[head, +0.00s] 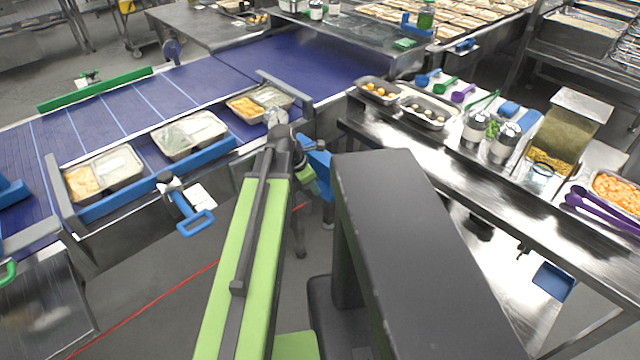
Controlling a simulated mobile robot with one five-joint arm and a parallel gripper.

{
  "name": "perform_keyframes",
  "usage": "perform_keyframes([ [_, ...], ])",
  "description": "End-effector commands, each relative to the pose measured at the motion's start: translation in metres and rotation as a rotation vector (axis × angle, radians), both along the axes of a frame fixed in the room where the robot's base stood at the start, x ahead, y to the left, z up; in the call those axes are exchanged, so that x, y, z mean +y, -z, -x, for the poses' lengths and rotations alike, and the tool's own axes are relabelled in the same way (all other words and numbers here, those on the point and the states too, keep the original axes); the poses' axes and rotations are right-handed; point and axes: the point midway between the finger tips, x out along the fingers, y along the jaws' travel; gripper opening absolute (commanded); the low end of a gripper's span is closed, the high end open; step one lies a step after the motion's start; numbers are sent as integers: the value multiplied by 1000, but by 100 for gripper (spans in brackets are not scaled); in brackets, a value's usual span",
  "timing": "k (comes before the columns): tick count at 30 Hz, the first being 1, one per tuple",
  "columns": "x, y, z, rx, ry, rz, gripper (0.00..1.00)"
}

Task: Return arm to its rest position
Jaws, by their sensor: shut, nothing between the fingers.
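My green and black arm reaches forward from the bottom of the head view, left of my dark column. My gripper (275,117) is at its far end, small and partly hidden behind the wrist. It is shut and holds nothing. It appears near the front edge of the blue conveyor, by a tray with orange and pale food (247,108); I cannot tell whether it touches that tray. A blue part (318,160) shows just right of the wrist.
More food trays (188,134) (104,172) stand along the blue conveyor (60,140). A steel counter (440,165) on the right carries pans, scoops, canisters and a container of yellow grains (552,160). A blue-handled tool (190,215) hangs at the conveyor's front. Bare floor lies between.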

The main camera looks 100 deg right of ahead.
Motion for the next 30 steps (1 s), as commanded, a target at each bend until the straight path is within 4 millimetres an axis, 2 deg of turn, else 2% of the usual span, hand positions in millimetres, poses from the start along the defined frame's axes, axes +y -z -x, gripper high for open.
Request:
perform_keyframes([
  [1,4,-27,-5,0,-1,0,0],
  [6,12,-63,-17,0,-2,-1,0],
  [10,15,-76,-23,1,-1,0,0],
  [22,15,-78,-25,0,-1,0,0],
  [30,15,-134,-25,0,-2,0,0],
])
